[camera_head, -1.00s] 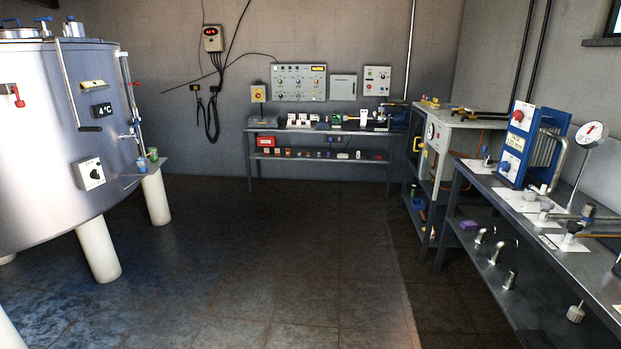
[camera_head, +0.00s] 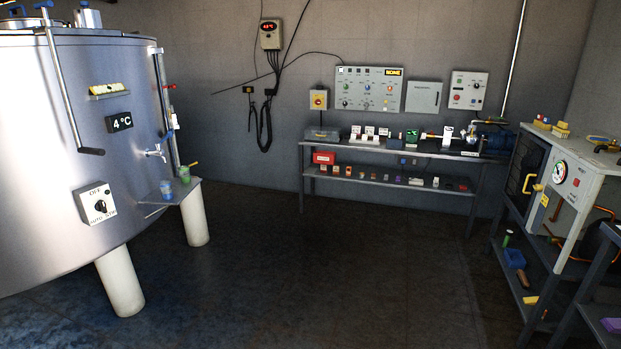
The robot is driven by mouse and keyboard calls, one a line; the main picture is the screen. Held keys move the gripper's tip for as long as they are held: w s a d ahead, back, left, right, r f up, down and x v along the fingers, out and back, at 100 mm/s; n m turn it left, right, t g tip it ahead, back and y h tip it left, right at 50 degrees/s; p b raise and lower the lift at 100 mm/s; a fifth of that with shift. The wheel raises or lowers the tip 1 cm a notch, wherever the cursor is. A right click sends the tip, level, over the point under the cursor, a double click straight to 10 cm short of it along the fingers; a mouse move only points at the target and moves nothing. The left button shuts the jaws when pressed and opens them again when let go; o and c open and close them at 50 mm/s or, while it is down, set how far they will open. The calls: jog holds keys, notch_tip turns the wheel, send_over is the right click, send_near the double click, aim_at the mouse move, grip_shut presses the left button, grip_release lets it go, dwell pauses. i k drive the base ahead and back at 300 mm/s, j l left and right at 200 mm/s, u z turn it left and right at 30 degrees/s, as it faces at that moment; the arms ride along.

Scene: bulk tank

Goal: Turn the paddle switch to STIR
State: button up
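The paddle switch (camera_head: 101,206) is a dark knob on a white square plate on the side of the steel bulk tank (camera_head: 40,150), at the left of the head view. The plate reads OFF at the top and what looks like AUTO and STIR along the bottom. The exact direction of the knob is too small to tell. My gripper does not show in the view.
A 4°C display (camera_head: 119,122) and a tap (camera_head: 156,152) are on the tank. A small shelf with cups (camera_head: 170,205) juts from its right side. White legs (camera_head: 120,283) stand below. A bench (camera_head: 400,150) lines the back wall. The middle floor is clear.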

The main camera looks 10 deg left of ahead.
aim_at(100, 207)
jog(key=i+l, duration=0.1)
jog(key=i, duration=1.55)
jog(key=i+u, duration=0.7)
jog(key=u, duration=0.15)
jog(key=i+l+u, duration=0.15)
jog(key=i+u, duration=0.3)
jog(key=i+l+u, duration=0.25)
jog(key=u, duration=0.15)
